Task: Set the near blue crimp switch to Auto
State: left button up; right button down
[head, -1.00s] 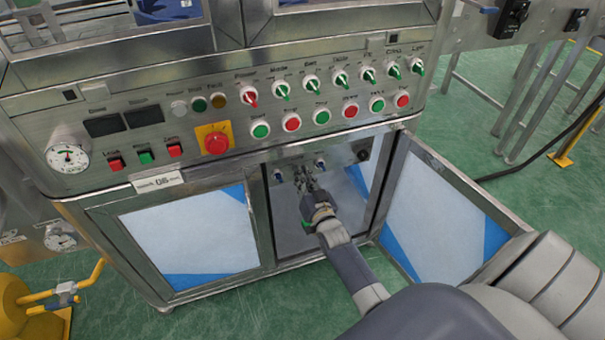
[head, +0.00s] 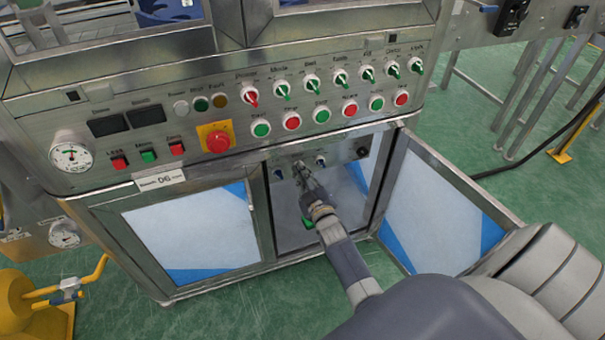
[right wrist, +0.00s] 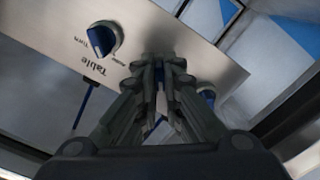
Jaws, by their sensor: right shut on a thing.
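A small metal panel with blue switches sits inside the open lower cabinet in the head view. One blue switch (head: 278,174) is left of my right gripper (head: 301,170), another (head: 320,161) to its right. My right gripper reaches onto the panel between them, fingers closed at its face. In the right wrist view the fingertips (right wrist: 160,68) are shut with a bit of blue between them, a blue switch mostly hidden by the fingers. A blue knob (right wrist: 102,40) beside the word "Table" stands apart at upper left. The held switch's setting cannot be read. My left gripper is out of view.
The cabinet's right door (head: 432,205) stands open beside my right arm; the left door (head: 190,232) is closed. Above is a control panel with several knobs, coloured buttons and a red emergency button (head: 218,141). A black knob (head: 362,152) is at the small panel's right.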

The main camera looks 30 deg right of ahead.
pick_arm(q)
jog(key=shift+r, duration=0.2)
pick_arm(e)
jog(key=shift+n, duration=0.7)
jog(key=shift+f+n, duration=0.1)
jog(key=shift+n, duration=0.2)
jog(key=c, duration=1.7)
grip_release()
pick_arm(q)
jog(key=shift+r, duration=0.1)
pick_arm(e)
jog(key=v, duration=1.2)
jog(key=shift+s, duration=0.1)
